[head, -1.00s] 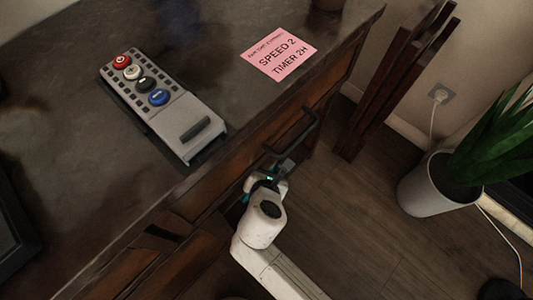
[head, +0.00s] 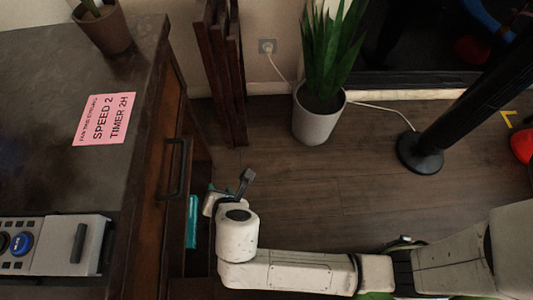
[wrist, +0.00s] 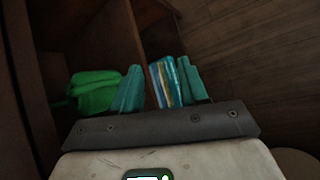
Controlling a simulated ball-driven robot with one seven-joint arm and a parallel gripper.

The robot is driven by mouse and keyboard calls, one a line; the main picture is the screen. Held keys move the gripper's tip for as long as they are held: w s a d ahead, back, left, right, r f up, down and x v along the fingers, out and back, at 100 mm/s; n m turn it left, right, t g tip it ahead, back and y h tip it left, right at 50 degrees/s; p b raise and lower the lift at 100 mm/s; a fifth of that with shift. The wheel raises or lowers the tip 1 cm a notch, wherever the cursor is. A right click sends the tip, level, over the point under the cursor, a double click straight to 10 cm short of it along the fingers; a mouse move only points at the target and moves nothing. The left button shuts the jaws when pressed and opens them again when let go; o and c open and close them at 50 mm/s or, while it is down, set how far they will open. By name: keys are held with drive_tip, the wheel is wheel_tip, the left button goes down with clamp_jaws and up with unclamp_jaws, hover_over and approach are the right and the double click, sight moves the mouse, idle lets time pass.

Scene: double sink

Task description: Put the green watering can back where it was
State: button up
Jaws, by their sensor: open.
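A green object (wrist: 95,92), which looks like the watering can, sits inside the dark wooden compartment at the left of the wrist view. Its full shape is hidden in shadow and partly behind a finger. My gripper (wrist: 160,66) is open, its two teal fingers apart. The green object lies beyond the left finger, not between the fingers. In the head view my gripper (head: 213,196) is beside the open side of the wooden cabinet, and I cannot make out the can there.
A striped, book-like item (wrist: 163,85) shows between the fingers. The cabinet (head: 152,215) has a dark handle (head: 177,168). A pink note (head: 104,119) and a control box (head: 60,245) lie on top. A potted plant (head: 318,125) and a black post base (head: 420,152) stand on the floor.

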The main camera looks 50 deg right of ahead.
drive_tip(key=s+d+r+m+g+y, duration=0.1)
drive_tip(key=s+d+m+g, duration=0.6)
drive_tip(key=s+d+m, duration=0.9)
drive_tip(key=d+m+y, duration=0.1)
drive_tip(key=m, duration=0.7)
drive_tip(key=shift+s+d+r+y, duration=0.15)
drive_tip(key=shift+d+y, duration=0.1)
drive_tip(key=shift+y, duration=0.05)
drive_tip(key=shift+a, duration=0.15)
